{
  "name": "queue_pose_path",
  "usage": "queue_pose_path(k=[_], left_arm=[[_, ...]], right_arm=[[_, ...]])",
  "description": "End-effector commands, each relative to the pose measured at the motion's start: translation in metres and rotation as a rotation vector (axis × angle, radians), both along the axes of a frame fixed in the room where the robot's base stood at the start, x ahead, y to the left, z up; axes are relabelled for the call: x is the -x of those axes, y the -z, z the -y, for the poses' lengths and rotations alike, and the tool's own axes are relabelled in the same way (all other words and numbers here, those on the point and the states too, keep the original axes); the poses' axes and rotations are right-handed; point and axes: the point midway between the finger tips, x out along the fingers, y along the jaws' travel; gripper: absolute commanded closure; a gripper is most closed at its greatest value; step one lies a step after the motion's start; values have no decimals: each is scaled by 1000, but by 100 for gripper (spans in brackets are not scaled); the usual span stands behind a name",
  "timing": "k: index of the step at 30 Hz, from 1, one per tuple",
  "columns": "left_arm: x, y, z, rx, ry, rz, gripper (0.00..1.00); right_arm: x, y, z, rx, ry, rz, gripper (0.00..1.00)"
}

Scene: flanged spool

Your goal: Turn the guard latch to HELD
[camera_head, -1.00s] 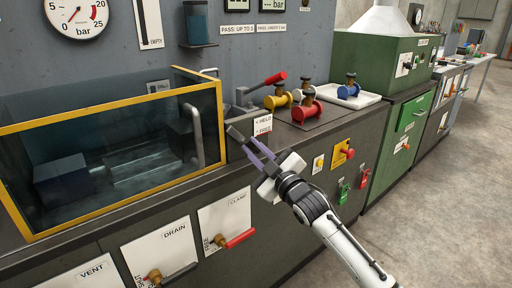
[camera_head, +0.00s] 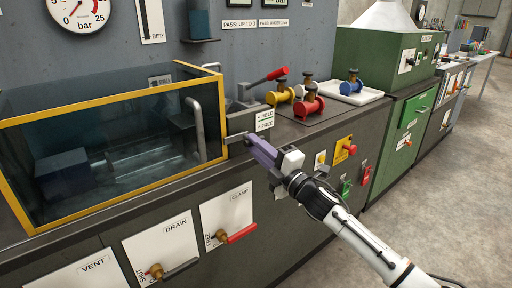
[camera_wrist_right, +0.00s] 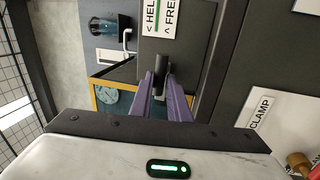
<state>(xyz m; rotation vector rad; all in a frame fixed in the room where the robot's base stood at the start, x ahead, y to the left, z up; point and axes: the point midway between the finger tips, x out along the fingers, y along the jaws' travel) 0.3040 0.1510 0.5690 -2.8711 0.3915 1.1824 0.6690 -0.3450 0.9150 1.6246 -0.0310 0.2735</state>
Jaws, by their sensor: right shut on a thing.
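The guard latch (camera_head: 236,137) is a dark bar at the front right corner of the yellow-framed clear guard (camera_head: 112,103). In the head view it lies nearly level and points left toward the guard. My right gripper (camera_head: 250,140) has purple fingers shut on the latch's end. In the right wrist view the dark latch (camera_wrist_right: 160,76) stands between the fingertips (camera_wrist_right: 160,92). The label (camera_head: 265,120) above the latch reads HELD with a left arrow and FREE with an up arrow. My left gripper is not in view.
A red-handled lever clamp (camera_head: 265,85) stands behind the label. Yellow, red and blue spools (camera_head: 308,106) sit to its right, the blue one on a white tray (camera_head: 362,94). DRAIN (camera_head: 162,245) and CLAMP (camera_head: 228,217) panels with handles are on the bench front below.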

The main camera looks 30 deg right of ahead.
Motion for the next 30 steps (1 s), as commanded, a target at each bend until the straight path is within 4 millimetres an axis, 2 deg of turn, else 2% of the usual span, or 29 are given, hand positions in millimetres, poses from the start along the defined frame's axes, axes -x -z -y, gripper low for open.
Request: queue_pose_path(k=[20,21,24,30], left_arm=[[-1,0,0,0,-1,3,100],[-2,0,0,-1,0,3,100],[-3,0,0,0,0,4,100],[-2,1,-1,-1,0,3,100]], right_arm=[[0,0,0,67,0,11,100],[0,0,0,67,0,11,81],[0,0,0,65,0,10,65],[0,0,0,63,1,10,65]])
